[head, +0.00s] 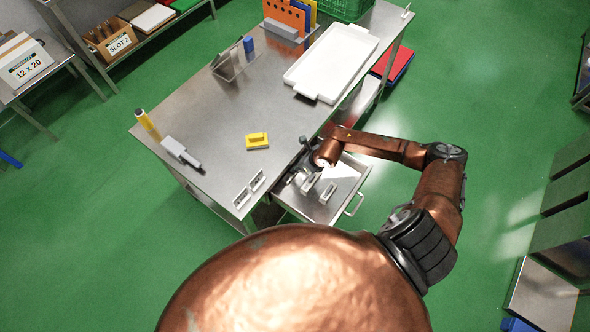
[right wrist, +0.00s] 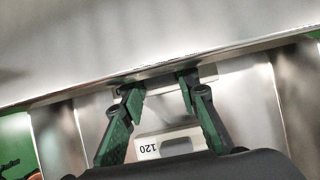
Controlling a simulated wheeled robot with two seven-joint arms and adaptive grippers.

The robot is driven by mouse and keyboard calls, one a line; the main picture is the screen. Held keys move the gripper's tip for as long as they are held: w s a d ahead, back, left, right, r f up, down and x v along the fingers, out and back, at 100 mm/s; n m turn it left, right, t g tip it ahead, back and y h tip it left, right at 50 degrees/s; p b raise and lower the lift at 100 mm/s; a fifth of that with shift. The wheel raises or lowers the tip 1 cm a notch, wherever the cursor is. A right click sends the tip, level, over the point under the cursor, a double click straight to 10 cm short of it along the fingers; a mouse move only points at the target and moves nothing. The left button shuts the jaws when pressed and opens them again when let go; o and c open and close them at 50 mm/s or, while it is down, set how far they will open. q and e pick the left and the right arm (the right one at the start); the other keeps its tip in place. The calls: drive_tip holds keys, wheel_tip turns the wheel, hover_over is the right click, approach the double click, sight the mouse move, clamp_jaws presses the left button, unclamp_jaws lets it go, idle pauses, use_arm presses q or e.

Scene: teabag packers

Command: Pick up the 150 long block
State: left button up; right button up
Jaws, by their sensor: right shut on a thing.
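My right gripper (head: 298,172) reaches down into the open drawer (head: 345,203) at the table's front right. In the right wrist view its two green-padded fingers (right wrist: 160,84) are shut on a pale grey block (right wrist: 209,77), which is mostly hidden by the fingers and lies close under the table edge. I cannot read a label on that block. Another pale block marked 120 (right wrist: 152,148) lies in the drawer, nearer the camera and apart from the fingertips. The head view shows small pale blocks (head: 327,193) in the drawer beside the gripper. My left gripper is not in view.
The steel table (head: 215,120) edge overhangs the drawer close to the gripper. On the table are a yellow block (head: 257,142), a grey tool (head: 180,152), a yellow cylinder (head: 144,119) and a white tray (head: 333,60). Two pale slotted pieces (head: 242,198) sit at the front corner.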

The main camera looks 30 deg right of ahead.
drive_tip(key=c, duration=0.5)
drive_tip(key=shift+r, duration=0.1)
